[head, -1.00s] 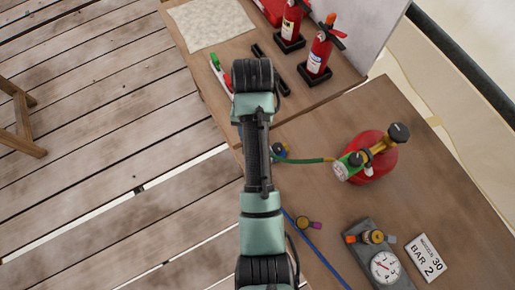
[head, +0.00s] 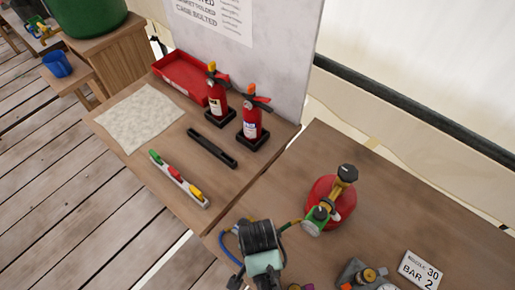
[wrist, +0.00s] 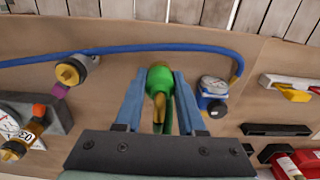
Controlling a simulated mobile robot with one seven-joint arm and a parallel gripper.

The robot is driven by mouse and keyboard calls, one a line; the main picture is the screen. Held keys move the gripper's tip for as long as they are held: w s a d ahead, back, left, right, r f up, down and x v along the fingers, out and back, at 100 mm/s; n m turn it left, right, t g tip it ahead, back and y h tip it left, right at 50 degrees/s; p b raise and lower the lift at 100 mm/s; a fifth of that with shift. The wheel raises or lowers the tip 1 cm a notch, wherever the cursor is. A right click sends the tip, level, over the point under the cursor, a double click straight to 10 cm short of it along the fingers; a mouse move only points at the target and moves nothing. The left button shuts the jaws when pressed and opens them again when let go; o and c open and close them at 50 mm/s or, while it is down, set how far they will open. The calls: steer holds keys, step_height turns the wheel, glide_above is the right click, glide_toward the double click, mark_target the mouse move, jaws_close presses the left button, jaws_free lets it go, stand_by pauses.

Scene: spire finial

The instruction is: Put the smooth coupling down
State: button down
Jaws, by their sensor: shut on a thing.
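In the wrist view my gripper (wrist: 160,80) has its two blue fingers shut on a coupling with a rounded green body (wrist: 158,73) and a brass-coloured part below it. A green hose (wrist: 184,105) runs back from it between the fingers. The bench lies behind the coupling; whether the two touch I cannot tell. In the head view my arm hides the gripper and the coupling. A green hose (head: 286,227) shows beside my arm, towards the regulator (head: 317,217) on the red cylinder (head: 333,190).
A blue hose (wrist: 120,50) crosses the bench to a blue-and-white fitting (wrist: 213,90) right of the fingers. A brass-and-purple fitting (wrist: 72,72) lies left. A gauge block (head: 365,275) and a sign (head: 420,268) are at lower right. Extinguishers (head: 251,125) stand on the far table.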

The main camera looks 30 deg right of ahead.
steer(key=shift+w+f, duration=0.1)
steer(key=shift+f, duration=2.25)
steer(key=shift+f, duration=0.1)
steer(key=c, duration=0.5)
jaws_free()
step_height(320, 180, up, 12)
steer(key=shift+r, duration=0.15)
